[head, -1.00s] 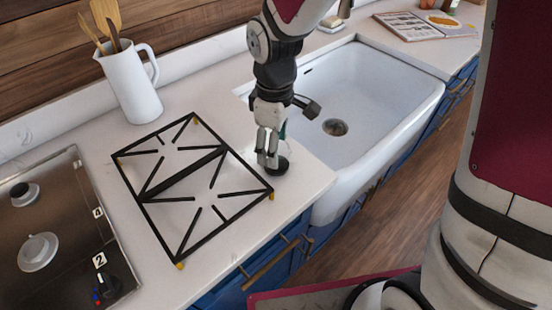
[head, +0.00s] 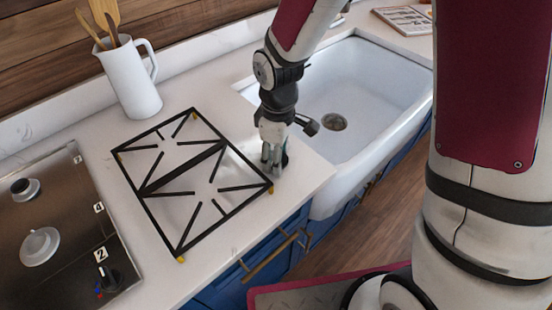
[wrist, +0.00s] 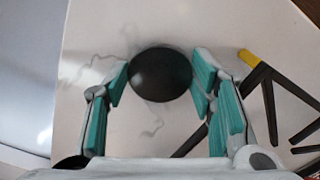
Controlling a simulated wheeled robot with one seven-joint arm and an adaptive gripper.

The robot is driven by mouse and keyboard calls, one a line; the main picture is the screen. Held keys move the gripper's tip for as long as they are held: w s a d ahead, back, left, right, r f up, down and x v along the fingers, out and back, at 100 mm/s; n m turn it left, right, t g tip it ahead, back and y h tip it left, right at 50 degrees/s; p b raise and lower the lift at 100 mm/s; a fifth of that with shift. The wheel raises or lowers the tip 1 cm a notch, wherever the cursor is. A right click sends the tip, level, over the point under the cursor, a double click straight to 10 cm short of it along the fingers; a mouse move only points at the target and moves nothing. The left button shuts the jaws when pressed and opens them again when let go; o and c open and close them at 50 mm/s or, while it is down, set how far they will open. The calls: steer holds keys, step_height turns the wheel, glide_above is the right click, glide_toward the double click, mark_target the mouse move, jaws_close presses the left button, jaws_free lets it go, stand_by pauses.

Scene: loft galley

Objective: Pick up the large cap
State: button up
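The large cap, a round black disc (wrist: 161,74), is between the two teal-padded fingers of my gripper (wrist: 160,80) in the wrist view. The pads meet its rim on both sides, so my gripper looks shut on it. In the head view my gripper (head: 275,165) points down over the counter between the black grate and the sink. There the cap is mostly hidden by the fingers; only a dark bit shows beside them. It seems to be slightly above the counter.
A black grate (head: 181,191) lies flat on the counter (head: 110,135) beside my gripper. A steel cooktop (head: 55,270) with uncapped burners is at the left. A white sink (head: 385,85) is at the right. A white jug (head: 127,82) with wooden utensils stands behind the grate.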

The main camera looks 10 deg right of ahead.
steer(key=shift+r, duration=0.1)
steer(key=shift+r, duration=0.55)
step_height(320, 180, up, 2)
steer(key=shift+w+r, duration=0.1)
steer(key=shift+r, duration=0.1)
steer(key=s+r+p, duration=0.1)
steer(key=s+p, duration=0.1)
steer(key=s, duration=1.2)
steer(key=shift+r, duration=0.3)
